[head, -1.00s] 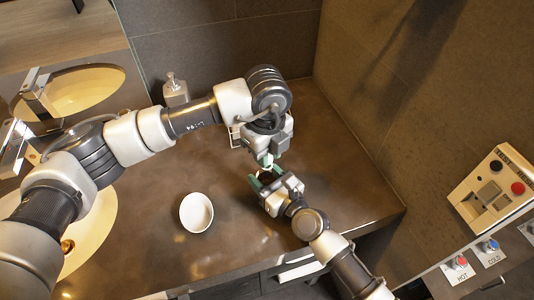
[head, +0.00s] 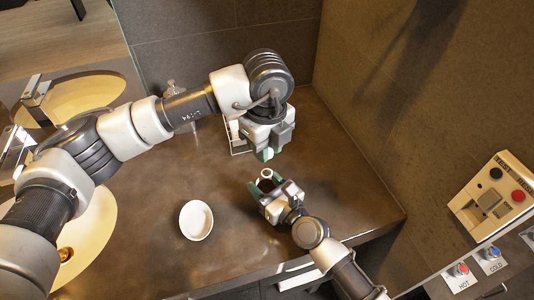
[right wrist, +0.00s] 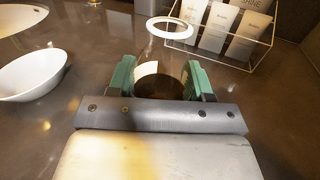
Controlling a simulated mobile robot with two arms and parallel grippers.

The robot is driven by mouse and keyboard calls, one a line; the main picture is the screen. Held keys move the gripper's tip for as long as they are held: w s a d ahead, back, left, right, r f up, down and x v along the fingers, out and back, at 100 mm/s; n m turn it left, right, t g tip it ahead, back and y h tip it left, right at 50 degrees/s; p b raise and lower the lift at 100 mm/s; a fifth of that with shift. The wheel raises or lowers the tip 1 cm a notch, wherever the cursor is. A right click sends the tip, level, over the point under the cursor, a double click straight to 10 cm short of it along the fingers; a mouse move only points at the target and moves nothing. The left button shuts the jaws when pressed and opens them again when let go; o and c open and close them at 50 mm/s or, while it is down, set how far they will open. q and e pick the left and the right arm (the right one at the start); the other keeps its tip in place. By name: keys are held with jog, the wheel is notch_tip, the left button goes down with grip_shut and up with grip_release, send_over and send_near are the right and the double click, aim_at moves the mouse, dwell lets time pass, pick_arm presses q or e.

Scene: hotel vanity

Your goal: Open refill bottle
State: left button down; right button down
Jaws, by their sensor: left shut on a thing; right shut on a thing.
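The refill bottle (head: 266,175) stands between the fingers of my right gripper (head: 265,184), which is shut on it. Its white ring-shaped mouth shows at the top, with no cap on it. In the right wrist view the bottle's dark body (right wrist: 158,88) is between the green fingers, with the white ring (right wrist: 170,27) above. My left gripper (head: 265,155) is shut, above and apart from the bottle in the head view. It holds the cap, which is mostly hidden by its fingertips.
A white bowl (head: 196,220) sits on the brown counter, left of the bottle. A wire rack (right wrist: 225,38) with pale packets stands behind the bottle. A basin (head: 88,235) is at the left. A dispenser bottle near the back is partly hidden by my left arm.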

jog(key=shift+c, duration=1.9)
grip_release()
